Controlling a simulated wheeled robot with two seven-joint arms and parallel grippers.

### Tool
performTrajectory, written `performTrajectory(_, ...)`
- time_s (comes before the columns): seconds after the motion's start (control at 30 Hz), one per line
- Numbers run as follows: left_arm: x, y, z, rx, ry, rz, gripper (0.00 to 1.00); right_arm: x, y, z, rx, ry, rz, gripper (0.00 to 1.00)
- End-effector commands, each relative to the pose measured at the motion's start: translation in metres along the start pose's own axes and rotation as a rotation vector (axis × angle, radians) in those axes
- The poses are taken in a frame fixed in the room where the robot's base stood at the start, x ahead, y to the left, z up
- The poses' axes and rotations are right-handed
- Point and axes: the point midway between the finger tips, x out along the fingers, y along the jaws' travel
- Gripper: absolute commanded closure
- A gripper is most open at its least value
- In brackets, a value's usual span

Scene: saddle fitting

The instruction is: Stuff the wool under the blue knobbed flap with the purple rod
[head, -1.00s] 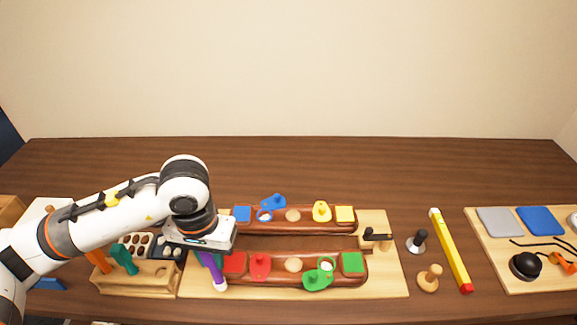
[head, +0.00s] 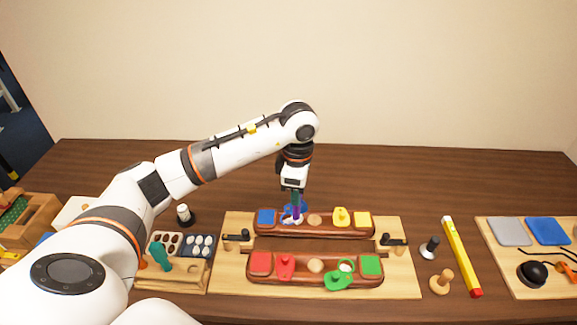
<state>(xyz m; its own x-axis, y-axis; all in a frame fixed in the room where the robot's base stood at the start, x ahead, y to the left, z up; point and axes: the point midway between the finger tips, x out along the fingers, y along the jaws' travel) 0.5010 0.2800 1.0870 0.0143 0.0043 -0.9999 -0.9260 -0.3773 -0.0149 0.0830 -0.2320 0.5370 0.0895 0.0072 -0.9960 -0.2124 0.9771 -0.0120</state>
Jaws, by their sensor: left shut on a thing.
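My left gripper (head: 294,190) is shut on the purple rod (head: 297,210), which hangs down, roughly upright, at the back red-brown bar (head: 324,231). The rod's lower end is at the blue knobbed flap (head: 287,215), between the blue square and a round wooden disc. The flap is partly hidden by the rod and gripper. White wool shows as a small pale patch there; whether the rod touches it, I cannot tell. My right gripper is out of view.
The back bar also bears a yellow knobbed flap (head: 341,217). The front bar bears a red flap (head: 286,266) and a green flap (head: 340,277). A tool block (head: 185,280) stands left; a yellow-red stick (head: 461,256) lies right. The table behind is clear.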

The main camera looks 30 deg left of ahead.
Motion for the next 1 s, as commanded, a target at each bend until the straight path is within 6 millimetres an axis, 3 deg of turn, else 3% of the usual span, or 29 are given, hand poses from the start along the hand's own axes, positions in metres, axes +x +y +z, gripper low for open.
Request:
performTrajectory(0.13, -0.008, -0.024, 0.016, -0.39, -0.002, 0.008, 0.95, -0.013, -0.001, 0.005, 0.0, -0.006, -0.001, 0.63)
performTrajectory(0.33, -0.009, -0.04, 0.029, -0.682, -0.006, 0.013, 0.95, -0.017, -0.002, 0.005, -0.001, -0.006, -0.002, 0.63)
performTrajectory(0.57, -0.002, -0.042, 0.031, -0.739, -0.007, 0.015, 0.95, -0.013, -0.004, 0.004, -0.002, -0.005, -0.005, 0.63)
performTrajectory(1.0, 0.038, -0.041, 0.031, -0.735, -0.008, 0.015, 0.95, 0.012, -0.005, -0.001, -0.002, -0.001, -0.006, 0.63)
